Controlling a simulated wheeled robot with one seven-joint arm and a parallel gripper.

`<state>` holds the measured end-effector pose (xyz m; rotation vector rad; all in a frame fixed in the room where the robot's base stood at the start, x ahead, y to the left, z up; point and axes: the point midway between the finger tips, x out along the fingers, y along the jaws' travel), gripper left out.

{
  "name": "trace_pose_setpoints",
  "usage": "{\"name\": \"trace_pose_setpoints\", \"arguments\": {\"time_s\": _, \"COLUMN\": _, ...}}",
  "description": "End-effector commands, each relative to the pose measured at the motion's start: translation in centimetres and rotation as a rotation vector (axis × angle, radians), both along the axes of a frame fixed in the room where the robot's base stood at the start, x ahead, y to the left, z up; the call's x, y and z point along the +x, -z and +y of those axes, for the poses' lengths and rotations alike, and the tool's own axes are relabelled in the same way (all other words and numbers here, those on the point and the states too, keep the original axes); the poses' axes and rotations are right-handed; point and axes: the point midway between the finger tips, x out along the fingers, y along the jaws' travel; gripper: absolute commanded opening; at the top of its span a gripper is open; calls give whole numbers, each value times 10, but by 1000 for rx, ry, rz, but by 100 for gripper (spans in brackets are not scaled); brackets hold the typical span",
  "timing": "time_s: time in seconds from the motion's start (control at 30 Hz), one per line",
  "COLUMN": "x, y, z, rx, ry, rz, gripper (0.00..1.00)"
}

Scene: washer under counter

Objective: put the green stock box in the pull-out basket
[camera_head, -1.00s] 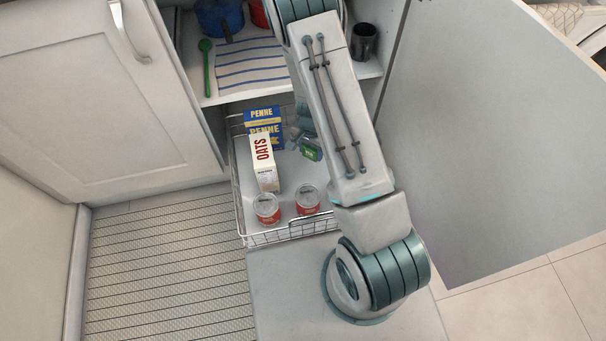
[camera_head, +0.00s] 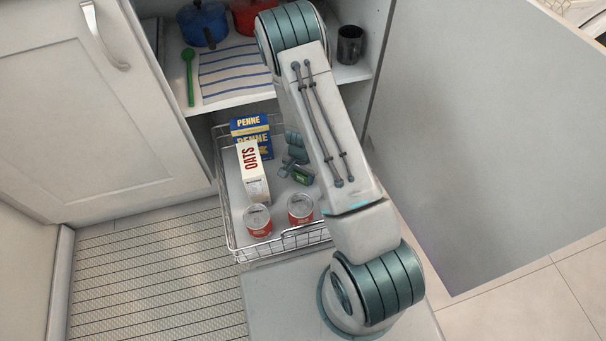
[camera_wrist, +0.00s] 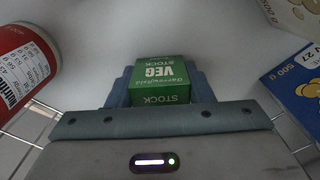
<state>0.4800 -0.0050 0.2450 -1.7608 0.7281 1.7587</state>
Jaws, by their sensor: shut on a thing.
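The green stock box (camera_head: 302,177) is small and shows under my forearm in the head view, behind the right can. In the wrist view the green stock box (camera_wrist: 160,82) shows its "VEG STOCK" label between the fingers. My gripper (camera_head: 297,171) is shut on it; it also shows in the wrist view (camera_wrist: 160,92). The pull-out basket (camera_head: 232,240) is a wire basket with a pale floor, drawn out below the shelf. The box is within the basket's outline, but I cannot tell whether it touches the floor.
In the basket stand an oats carton (camera_head: 252,172), a blue penne box (camera_head: 265,143) and two red cans (camera_head: 257,220) (camera_head: 300,208). Above is a shelf (camera_head: 235,98) with pots and a dark cup (camera_head: 350,45). An open door panel (camera_head: 470,130) stands to the right.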

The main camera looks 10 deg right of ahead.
Motion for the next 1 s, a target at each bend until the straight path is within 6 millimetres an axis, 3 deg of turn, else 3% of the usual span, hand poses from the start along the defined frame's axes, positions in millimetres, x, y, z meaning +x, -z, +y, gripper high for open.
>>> {"name": "trace_pose_setpoints", "arguments": {"time_s": 0.07, "x": 0, "y": 4, "z": 0, "rx": 0, "ry": 0, "rz": 0, "gripper": 23}}
{"name": "trace_pose_setpoints", "arguments": {"time_s": 0.1, "x": 0, "y": 4, "z": 0, "rx": 0, "ry": 0, "rz": 0, "gripper": 52}}
{"name": "trace_pose_setpoints", "arguments": {"time_s": 0.17, "x": 0, "y": 3, "z": 0, "rx": 0, "ry": 0, "rz": 0, "gripper": 69}}
{"name": "trace_pose_setpoints", "arguments": {"time_s": 0.57, "x": 0, "y": -4, "z": 0, "rx": 0, "ry": 0, "rz": 0, "gripper": 69}}
{"name": "trace_pose_setpoints", "arguments": {"time_s": 1.0, "x": 1, "y": -95, "z": 0, "rx": 0, "ry": -1, "rz": -3, "gripper": 69}}
